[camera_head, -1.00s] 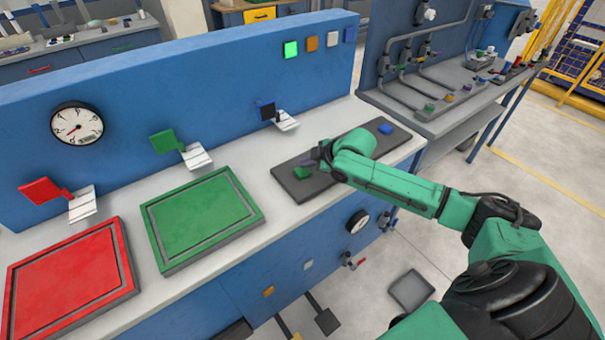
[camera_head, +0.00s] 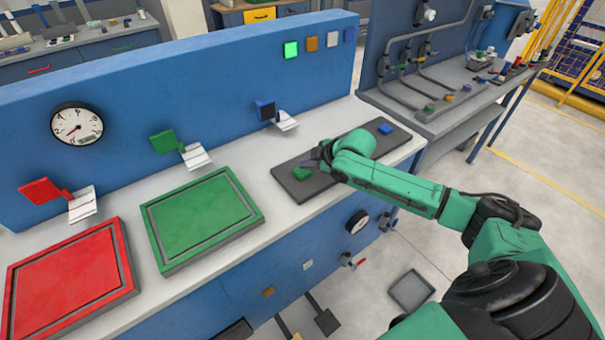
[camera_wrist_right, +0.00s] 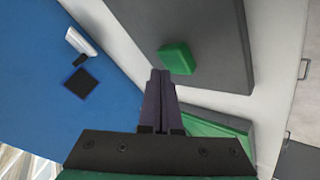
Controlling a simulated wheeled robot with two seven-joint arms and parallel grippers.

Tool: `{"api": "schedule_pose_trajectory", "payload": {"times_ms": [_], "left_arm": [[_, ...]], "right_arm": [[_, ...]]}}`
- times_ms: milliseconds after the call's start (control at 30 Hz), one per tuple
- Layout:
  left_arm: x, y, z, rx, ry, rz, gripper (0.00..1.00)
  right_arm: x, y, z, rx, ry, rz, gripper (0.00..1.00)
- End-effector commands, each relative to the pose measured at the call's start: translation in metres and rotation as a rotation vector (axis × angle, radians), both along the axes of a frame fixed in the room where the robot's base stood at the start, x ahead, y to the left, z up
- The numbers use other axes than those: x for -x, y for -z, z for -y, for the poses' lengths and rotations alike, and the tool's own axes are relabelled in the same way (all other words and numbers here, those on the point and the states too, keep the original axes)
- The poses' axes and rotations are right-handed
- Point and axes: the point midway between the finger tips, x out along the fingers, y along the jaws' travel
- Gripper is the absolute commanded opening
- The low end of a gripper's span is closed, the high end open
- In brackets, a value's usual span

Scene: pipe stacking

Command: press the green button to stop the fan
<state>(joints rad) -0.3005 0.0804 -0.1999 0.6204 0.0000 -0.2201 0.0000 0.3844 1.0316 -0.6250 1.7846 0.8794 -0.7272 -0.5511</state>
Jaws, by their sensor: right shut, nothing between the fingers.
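A green button (camera_head: 302,173) sits on a dark grey panel (camera_head: 292,189) on the workbench. It shows in the wrist view as a green block (camera_wrist_right: 177,57), just beyond and slightly right of my fingertips. My right gripper (camera_head: 312,162) is shut and empty, close beside the green button. Its two dark fingers (camera_wrist_right: 160,78) are together in the wrist view. I cannot tell whether the fingertips touch the button. My right forearm covers the middle of the panel. No fan is recognisable. My left gripper is not in view.
A blue button (camera_head: 385,129) is at the panel's far end. A red tray (camera_head: 128,277) and a green tray (camera_head: 160,262) lie to the left. A blue back wall (camera_head: 220,80) carries a gauge (camera_head: 77,123), flags and a lit green square (camera_head: 291,49).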

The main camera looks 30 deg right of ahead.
Motion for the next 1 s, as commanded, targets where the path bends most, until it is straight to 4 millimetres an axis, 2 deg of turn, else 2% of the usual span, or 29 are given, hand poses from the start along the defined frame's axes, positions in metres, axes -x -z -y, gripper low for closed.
{"api": "schedule_pose_trajectory", "payload": {"times_ms": [1000], "left_arm": [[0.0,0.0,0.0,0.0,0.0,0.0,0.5]], "right_arm": [[0.0,0.01,0.0,0.0,0.0,0.0,0.0]]}}
